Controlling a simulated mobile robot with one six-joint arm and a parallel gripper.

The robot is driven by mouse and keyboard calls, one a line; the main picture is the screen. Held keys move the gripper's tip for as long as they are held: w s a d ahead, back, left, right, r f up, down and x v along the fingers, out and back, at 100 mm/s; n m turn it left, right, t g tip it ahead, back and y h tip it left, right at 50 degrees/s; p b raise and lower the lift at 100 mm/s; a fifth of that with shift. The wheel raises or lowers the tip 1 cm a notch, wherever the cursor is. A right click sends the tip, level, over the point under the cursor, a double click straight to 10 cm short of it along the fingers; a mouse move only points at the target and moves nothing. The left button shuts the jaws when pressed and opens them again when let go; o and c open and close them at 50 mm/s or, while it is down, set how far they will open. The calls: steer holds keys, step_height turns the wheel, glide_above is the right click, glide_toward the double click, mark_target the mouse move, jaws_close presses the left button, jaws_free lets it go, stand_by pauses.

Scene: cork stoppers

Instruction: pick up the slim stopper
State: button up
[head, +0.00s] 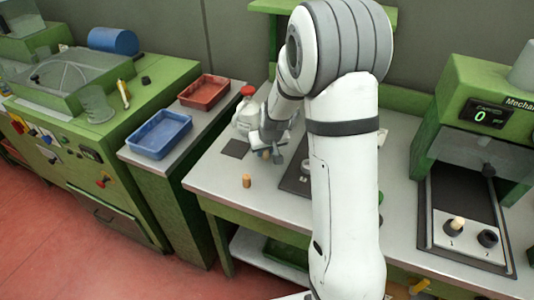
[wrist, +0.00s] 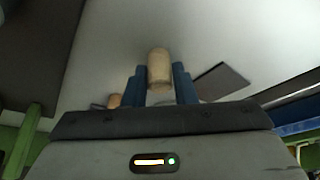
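A tan cork stopper (head: 246,181) stands alone near the front of the grey table. In the wrist view a cork stopper (wrist: 159,68), seemingly this one, shows in the gap between my two blue fingers. My gripper (head: 272,148) is above the table, behind and to the right of that stopper in the head view, and appears apart from it. The fingers (wrist: 159,84) are spread, with nothing clearly gripped. A second cork (wrist: 114,101) shows partly behind the left finger; a small tan piece (head: 265,154) shows under my gripper. Which is slimmer I cannot tell.
A dark square mat (head: 235,148) lies left of my gripper, with a white bottle with a red cap (head: 246,108) behind it. A dark plate (head: 296,180) lies to the right, partly hidden by my arm. Blue (head: 159,134) and red (head: 204,92) trays stand left.

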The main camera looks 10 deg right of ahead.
jaws_close()
